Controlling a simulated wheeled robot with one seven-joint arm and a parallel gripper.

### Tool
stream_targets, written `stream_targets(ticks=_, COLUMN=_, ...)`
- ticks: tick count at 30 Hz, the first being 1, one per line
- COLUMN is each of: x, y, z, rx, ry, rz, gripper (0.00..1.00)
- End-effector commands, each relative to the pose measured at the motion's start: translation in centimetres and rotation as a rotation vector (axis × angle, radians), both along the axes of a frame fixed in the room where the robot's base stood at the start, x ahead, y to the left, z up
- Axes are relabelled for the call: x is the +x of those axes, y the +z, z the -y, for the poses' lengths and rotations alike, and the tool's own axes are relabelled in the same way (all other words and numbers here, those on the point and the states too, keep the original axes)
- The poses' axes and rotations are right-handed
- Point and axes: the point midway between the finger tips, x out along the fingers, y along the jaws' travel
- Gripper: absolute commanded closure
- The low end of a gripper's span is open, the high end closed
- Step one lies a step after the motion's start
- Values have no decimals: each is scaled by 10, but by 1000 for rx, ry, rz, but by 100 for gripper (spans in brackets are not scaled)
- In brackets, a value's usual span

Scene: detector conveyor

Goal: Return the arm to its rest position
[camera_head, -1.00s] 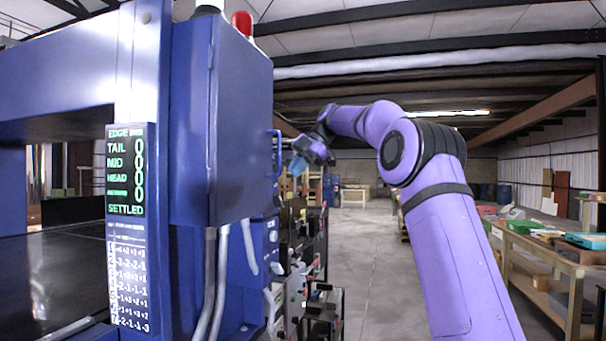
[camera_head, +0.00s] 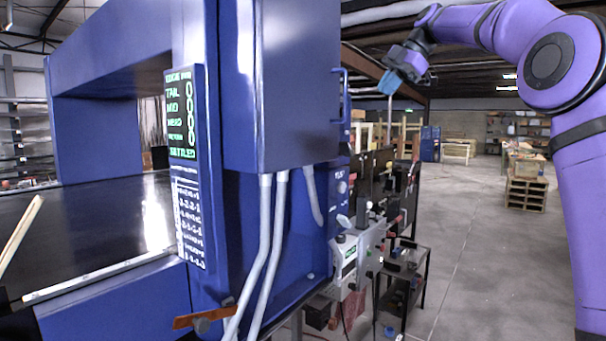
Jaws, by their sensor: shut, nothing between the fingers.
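My purple arm (camera_head: 560,85) rises along the right side of the camera view and bends over to the left at the top. My gripper (camera_head: 390,84) hangs at its end, fingertips down, a little right of the blue detector cabinet (camera_head: 295,90). The blue fingers look closed, with nothing seen held in them. The gripper is in open air, apart from the cabinet and its side handle. The lower part of the arm is cut off by the picture edge.
A display panel (camera_head: 184,165) reads SETTLED on the detector frame. A dark conveyor belt (camera_head: 100,215) runs through it at left. A black cart (camera_head: 408,270) with tools stands right of the cabinet. Pallets (camera_head: 526,194) lie farther back. The grey floor at centre right is clear.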

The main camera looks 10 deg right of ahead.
Motion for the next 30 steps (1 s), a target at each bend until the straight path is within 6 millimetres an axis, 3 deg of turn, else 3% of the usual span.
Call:
stream_targets(ticks=5, x=-17, y=-3, z=-20, rx=-25, ry=-97, rz=-58, gripper=100)
stream_targets(ticks=9, x=-48, y=-14, z=-47, rx=-58, ry=-279, rz=-146, gripper=100)
stream_targets(ticks=15, x=-104, y=-39, z=-71, rx=-89, ry=-579, rz=-245, gripper=100)
stream_targets(ticks=23, x=-186, y=-83, z=-81, rx=-77, ry=-963, rz=-319, gripper=100)
stream_targets(ticks=30, x=-266, y=-139, z=-74, rx=-5, ry=-1298, rz=-356, gripper=100)
